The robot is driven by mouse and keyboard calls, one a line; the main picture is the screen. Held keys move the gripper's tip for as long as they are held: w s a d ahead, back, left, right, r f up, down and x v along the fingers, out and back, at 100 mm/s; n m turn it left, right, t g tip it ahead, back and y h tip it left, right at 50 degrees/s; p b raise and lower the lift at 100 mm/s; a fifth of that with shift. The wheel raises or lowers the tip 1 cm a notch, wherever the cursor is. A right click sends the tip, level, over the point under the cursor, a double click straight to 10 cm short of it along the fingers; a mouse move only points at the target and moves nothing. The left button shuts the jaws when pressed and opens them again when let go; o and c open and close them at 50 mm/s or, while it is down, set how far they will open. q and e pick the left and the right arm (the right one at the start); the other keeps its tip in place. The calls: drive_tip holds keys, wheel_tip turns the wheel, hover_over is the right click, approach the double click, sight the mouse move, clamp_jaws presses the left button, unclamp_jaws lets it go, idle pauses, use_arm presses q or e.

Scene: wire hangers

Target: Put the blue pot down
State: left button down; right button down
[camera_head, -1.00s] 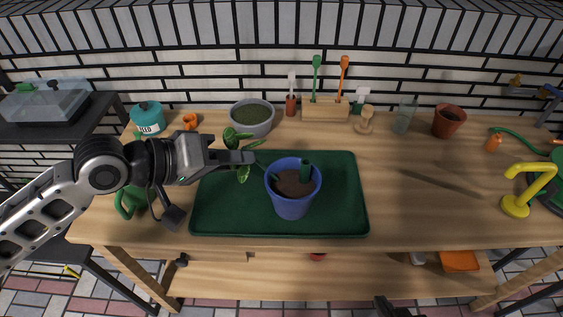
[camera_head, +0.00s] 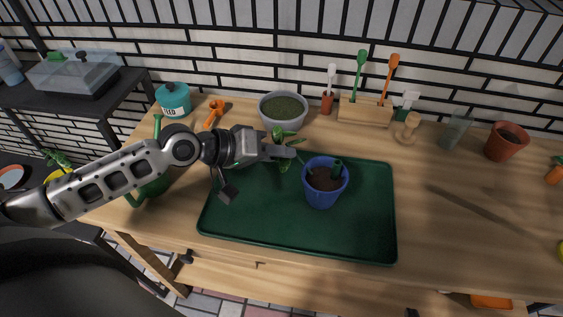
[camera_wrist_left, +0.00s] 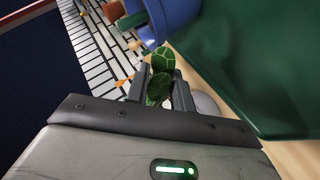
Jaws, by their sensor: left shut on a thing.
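The blue pot (camera_head: 321,194) holds dark soil and a dark green upright piece. It is upright over the green tray (camera_head: 250,225), in its back half; I cannot tell whether its base touches the tray. My left gripper (camera_head: 292,152) is at the pot's upper left, its tips a little apart from the rim. In the left wrist view the leaves (camera_wrist_left: 160,62) show between the fingers, and the pot (camera_wrist_left: 176,14) is just beyond the tips. My right gripper is not clearly in view.
A grey bowl (camera_head: 283,108), a teal tin (camera_head: 174,99) and a wooden tool holder (camera_head: 363,111) stand along the back. A terracotta pot (camera_head: 505,142) is at the right. The front of the tray and the table to its right are clear.

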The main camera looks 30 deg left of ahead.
use_arm(q)
drive_tip(key=shift+f+b, duration=0.4)
drive_tip(key=shift+f, duration=0.45)
drive_tip(key=shift+s+r, duration=0.1)
drive_tip(key=shift+r, duration=0.1)
drive_tip(key=c, duration=1.2)
unclamp_jaws()
drive_tip(key=shift+f, duration=0.15)
drive_tip(key=shift+s+a, duration=0.1)
drive_tip(key=p+v, duration=0.1)
drive_tip(key=v, duration=1)
drive_tip(key=shift+s+a+r, duration=0.2)
drive_tip(key=shift+s+r, duration=0.05)
drive_tip(key=shift+r, duration=0.05)
